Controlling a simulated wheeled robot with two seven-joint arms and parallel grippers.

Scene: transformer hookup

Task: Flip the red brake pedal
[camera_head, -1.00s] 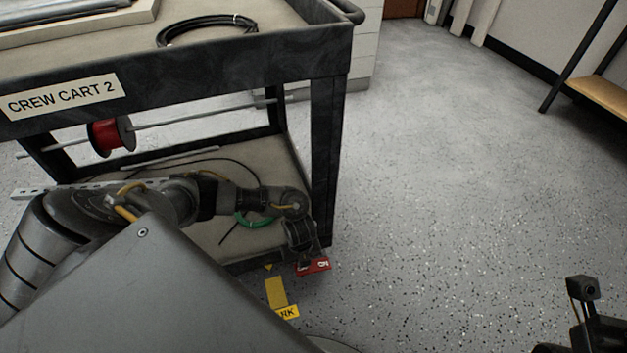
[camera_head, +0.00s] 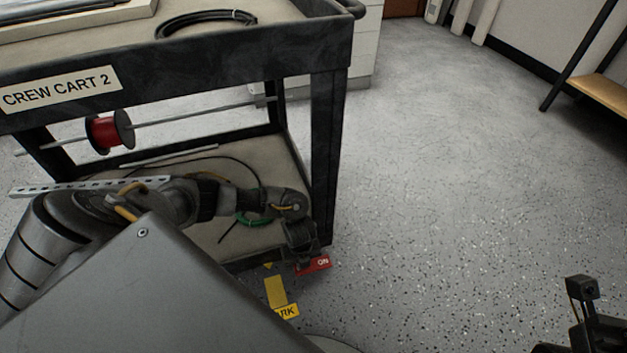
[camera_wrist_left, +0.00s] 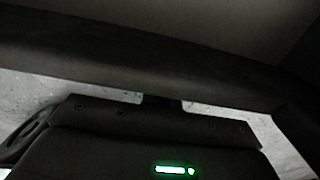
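The red brake pedal (camera_head: 314,265) is low at the near right corner of the crew cart, beside its leg. Its visible face reads ON in white. My left gripper (camera_head: 303,254) points down right at the pedal and covers part of it; I cannot tell whether they touch. Its fingers are too small and dark to read. The left wrist view shows a dark gripper body with a green light and the cart's dark edge; the pedal does not show there. Part of my right gripper (camera_head: 592,325) is at the lower right, away from the cart, its fingers unclear.
The dark cart (camera_head: 200,75) stands at the left, with a red spool (camera_head: 110,132) on a rod and a green coil (camera_head: 254,219) on its lower shelf. The speckled floor to the right is clear.

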